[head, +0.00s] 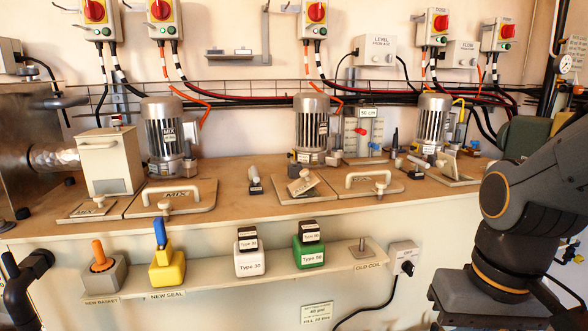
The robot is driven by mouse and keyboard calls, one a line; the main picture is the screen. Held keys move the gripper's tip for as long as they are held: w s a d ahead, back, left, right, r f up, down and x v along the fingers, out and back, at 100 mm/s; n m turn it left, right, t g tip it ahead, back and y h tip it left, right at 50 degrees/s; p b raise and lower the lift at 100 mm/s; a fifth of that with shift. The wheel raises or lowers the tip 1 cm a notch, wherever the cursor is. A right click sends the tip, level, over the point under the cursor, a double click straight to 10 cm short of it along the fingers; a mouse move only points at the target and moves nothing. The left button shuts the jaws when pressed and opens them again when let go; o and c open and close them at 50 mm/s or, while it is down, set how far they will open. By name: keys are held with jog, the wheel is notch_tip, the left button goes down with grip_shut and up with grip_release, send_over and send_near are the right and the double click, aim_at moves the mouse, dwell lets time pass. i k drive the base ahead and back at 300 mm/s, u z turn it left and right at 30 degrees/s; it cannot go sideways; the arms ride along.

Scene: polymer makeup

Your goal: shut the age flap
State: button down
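Three small hatches with knobs lie along the wooden bench top, and no label reading "age" is legible. The left small flap (93,207) lies about flat beside the large lid marked MIX. The middle small flap (302,185) sits tilted on its plate in front of the middle motor. The right small flap (448,164) stands raised on its plate, in front of the right motor. Which of these is the age flap I cannot tell. My arm fills the right side, and my gripper is out of view.
Motors (163,137), (311,128), (433,121) stand behind the hatches. Large handled lids (172,197), (368,185) lie on the bench (235,203). A cream box (108,160) stands at left. A front shelf (205,280) holds several coloured parts. Cables line the back wall.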

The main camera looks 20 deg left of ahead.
aim_at(307, 179)
jog(key=u, duration=0.9)
jog(key=i, duration=0.7)
jog(key=z, duration=0.25)
